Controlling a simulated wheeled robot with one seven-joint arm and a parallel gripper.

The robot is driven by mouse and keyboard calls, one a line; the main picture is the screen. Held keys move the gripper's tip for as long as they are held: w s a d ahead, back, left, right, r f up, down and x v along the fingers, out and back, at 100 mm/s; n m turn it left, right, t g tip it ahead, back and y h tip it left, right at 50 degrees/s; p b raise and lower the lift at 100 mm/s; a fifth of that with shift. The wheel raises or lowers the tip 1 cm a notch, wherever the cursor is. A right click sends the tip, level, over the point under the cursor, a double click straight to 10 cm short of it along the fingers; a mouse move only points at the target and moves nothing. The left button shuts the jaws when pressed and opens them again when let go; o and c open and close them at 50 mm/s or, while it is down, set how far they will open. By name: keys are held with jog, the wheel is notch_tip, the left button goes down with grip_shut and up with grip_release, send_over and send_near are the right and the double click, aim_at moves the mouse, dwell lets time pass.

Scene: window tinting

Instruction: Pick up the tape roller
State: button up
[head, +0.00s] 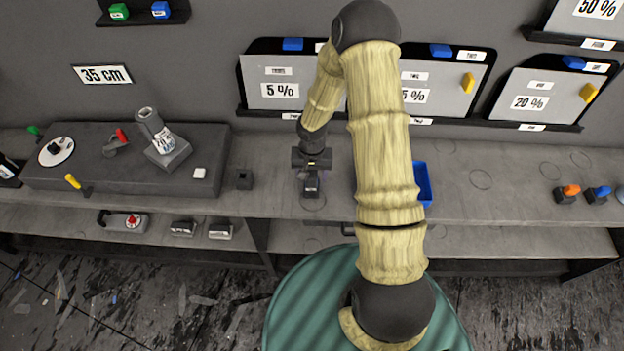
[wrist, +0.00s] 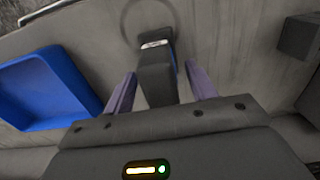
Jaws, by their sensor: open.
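The tool's near end is partly hidden by my gripper body.
A blue tray (wrist: 40,92) lies to the left in the wrist view; in the head view it (head: 424,186) is partly behind my arm. A small dark block (wrist: 299,37) stands on the other side. A raised grey platform (head: 85,180) carries several tools. Tinted panels (head: 290,88) hang behind.

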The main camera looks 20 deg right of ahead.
dwell(0.3)
jog(key=c, duration=1.2)
jog(key=shift+r, duration=0.1)
notch_tip(320, 180, up, 10)
jog(key=shift+f+b, duration=0.1)
jog(key=shift+b, duration=0.55)
